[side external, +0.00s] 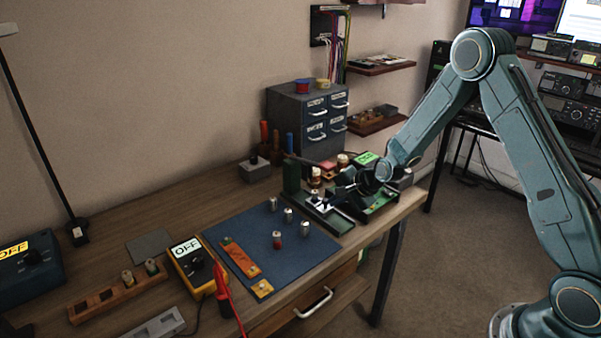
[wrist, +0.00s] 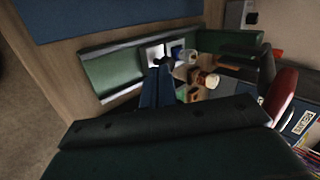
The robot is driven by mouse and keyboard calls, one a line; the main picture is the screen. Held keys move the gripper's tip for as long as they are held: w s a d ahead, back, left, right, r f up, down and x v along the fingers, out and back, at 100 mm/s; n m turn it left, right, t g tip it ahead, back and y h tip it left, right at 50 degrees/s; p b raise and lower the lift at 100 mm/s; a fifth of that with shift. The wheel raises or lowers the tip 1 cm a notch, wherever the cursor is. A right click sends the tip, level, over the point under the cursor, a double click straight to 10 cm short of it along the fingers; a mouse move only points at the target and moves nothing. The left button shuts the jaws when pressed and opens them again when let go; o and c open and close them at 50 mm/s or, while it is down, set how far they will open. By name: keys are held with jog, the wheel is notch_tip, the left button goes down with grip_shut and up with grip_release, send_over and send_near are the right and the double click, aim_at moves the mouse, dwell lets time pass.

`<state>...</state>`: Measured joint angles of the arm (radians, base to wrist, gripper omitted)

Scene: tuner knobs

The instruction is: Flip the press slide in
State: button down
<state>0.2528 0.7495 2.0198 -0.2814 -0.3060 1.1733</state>
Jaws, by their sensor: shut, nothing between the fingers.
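The green press (side external: 291,178) stands at the back right of the bench. A low green slide tray (side external: 341,222) with a pale rim extends in front of it; it also shows in the wrist view (wrist: 112,72). A whitish block (wrist: 152,53) sits in the tray near its press end. My gripper (side external: 340,192) is low over the tray beside this block. In the wrist view its blue fingers (wrist: 157,88) are together, with nothing between them. I cannot tell whether they touch the block. The gripper body hides the lower part of the wrist view.
Several small metal knobs (side external: 289,215) stand on the blue mat (side external: 235,232), left of the tray. An orange strip (side external: 240,257) lies there too. A yellow meter (side external: 191,262) is further left. A grey drawer cabinet (side external: 300,120) stands behind. Small parts crowd the press end.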

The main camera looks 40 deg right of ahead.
jog(key=shift+s+d+r, duration=0.1)
jog(key=shift+s, duration=0.55)
jog(key=s, duration=0.2)
jog(key=shift+s+d+r, duration=0.25)
jog(key=shift+s, duration=0.15)
jog(key=a+v, duration=0.1)
jog(key=v, duration=0.8)
jog(key=shift+s+d+r, duration=0.25)
jog(key=shift+d+r, duration=0.1)
jog(key=shift+d, duration=0.1)
jog(key=c, duration=1.5)
grip_release()
jog(key=shift+f, duration=0.1)
jog(key=shift+o, duration=0.9)
jog(key=shift+f+m, duration=0.2)
jog(key=shift+m, duration=0.1)
jog(key=d+f+m+t+y, duration=0.1)
jog(key=m, duration=0.4)
jog(key=d+f+m+t+y, duration=0.1)
jog(key=m+t, duration=0.1)
jog(key=m, duration=0.3)
jog(key=d+f+m+t+y, duration=0.1)
jog(key=m, duration=0.3)
jog(key=shift+d+f+m+y, duration=0.2)
jog(key=shift+d+m+y, duration=0.1)
jog(key=shift+m, duration=0.1)
